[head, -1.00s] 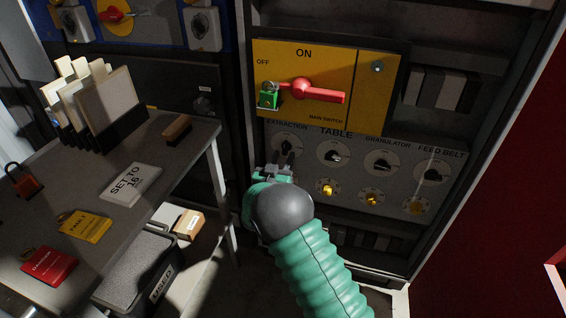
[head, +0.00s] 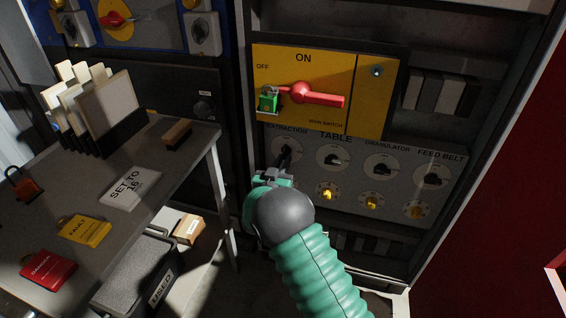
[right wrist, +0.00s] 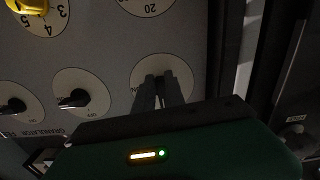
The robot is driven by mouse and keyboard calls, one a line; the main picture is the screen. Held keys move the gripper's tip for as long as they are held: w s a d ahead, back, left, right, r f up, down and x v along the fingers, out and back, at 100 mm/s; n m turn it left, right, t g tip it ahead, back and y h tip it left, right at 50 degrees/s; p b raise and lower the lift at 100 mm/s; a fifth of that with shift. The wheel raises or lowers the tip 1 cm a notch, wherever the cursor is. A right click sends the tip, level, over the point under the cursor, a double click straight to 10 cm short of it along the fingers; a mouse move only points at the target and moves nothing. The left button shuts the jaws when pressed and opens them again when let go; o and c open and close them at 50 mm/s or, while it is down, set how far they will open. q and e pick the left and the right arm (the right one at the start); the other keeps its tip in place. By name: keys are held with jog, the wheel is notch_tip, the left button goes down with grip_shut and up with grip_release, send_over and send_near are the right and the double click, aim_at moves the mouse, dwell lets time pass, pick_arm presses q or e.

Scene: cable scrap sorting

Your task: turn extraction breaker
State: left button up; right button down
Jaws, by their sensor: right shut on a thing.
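The extraction breaker (head: 297,147) is a dark rotary knob on a pale round plate, at the left end of the grey breaker row under the yellow panel. My right gripper (head: 286,157) reaches up to it from below, its narrow fingers at the knob. In the right wrist view, which is upside down, the two fingers (right wrist: 160,94) are shut on the knob in front of the round plate (right wrist: 141,74). The fingers hide most of the knob, so I cannot read its position. My left gripper is out of view.
Above is the red main switch handle (head: 318,97) with a green padlock (head: 268,101). The table (head: 334,158), granulator (head: 381,166) and feed belt (head: 432,174) knobs sit to the right, with yellow dials below. A bench (head: 190,160) with tags stands left.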

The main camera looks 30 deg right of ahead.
jog(key=shift+w+a+m, duration=0.15)
jog(key=shift+m, duration=0.35)
jog(key=m+b, duration=0.1)
jog(key=m, duration=0.3)
jog(key=m+b, duration=0.1)
jog(key=m, duration=0.3)
jog(key=w+a+m+b, duration=0.1)
jog(key=m, duration=0.3)
jog(key=shift+r+m, duration=0.4)
jog(key=shift+r+m+b, duration=0.15)
jog(key=shift+m+b, duration=0.35)
jog(key=shift+m, duration=0.45)
jog(key=shift+r+m+b, duration=0.15)
jog(key=shift+m+b, duration=0.3)
jog(key=shift+m, duration=0.5)
jog(key=c, duration=1.4)
grip_release()
jog(key=shift+r, duration=0.1)
